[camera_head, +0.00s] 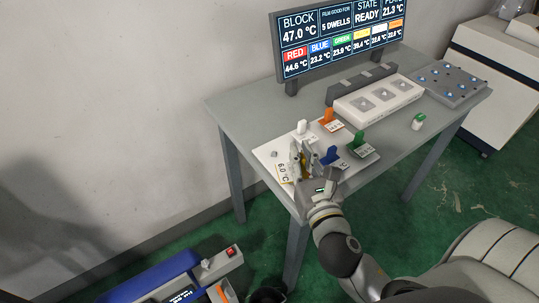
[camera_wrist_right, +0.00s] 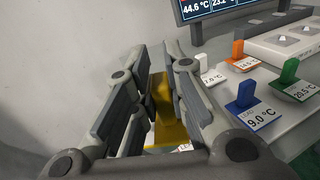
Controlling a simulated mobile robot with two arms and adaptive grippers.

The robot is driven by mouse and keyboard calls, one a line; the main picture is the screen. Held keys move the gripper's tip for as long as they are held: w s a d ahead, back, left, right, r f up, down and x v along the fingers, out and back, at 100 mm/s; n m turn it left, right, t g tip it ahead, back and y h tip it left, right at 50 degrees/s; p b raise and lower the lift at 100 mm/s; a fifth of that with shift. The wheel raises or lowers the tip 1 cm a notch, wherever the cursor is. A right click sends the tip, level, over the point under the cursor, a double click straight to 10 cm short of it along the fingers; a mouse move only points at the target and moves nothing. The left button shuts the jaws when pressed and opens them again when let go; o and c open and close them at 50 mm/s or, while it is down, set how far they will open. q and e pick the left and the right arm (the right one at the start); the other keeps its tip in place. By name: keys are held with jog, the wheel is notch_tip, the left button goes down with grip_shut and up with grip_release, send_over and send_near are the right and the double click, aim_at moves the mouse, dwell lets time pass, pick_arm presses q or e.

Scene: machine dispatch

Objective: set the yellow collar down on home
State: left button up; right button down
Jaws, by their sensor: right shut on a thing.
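The yellow collar (camera_wrist_right: 161,103) is an upright yellow tab with a flat yellow base, between the fingers of my right gripper (camera_wrist_right: 158,92) in the right wrist view. The gripper is shut on the tab. In the head view my right gripper (camera_head: 304,160) is over the left front part of the table, and the collar's white tag (camera_head: 283,173) reads about 6.0 °C. A pale board (camera_head: 267,153) lies under this area. I cannot tell whether the collar touches it. No spot marked home is readable. My left gripper is not in view.
Blue (camera_head: 331,155), orange (camera_head: 327,116), green (camera_head: 358,140) and white (camera_head: 302,127) tabs with tags stand close to the right of and behind the gripper. A white block with square wells (camera_head: 378,100) and a display (camera_head: 338,37) are farther back. A small green-and-white vial (camera_head: 418,122) stands right.

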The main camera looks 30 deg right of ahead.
jog(key=w+d+r+m+g+h+b, duration=0.1)
jog(key=w+d+r+m+g+h, duration=0.2)
jog(key=d, duration=0.4)
jog(key=w+d+r+m+h+b, duration=0.2)
jog(key=w+d+h, duration=0.2)
jog(key=w+d, duration=0.25)
jog(key=w+a+f, duration=0.1)
jog(key=a+f, duration=0.2)
jog(key=w+a+f+b, duration=0.1)
jog(key=w+a+f, duration=0.1)
jog(key=a+f, duration=0.2)
jog(key=w+a+f, duration=0.2)
jog(key=a+f, duration=0.2)
jog(key=shift+w+a+f, duration=0.1)
jog(key=shift+a+f, duration=0.1)
jog(key=shift+f, duration=0.05)
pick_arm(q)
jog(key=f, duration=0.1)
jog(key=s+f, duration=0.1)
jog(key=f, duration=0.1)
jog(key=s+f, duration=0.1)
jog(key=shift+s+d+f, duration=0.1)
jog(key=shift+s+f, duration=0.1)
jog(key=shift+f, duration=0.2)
pick_arm(e)
jog(key=shift+d+f, duration=0.1)
jog(key=shift+f, duration=0.3)
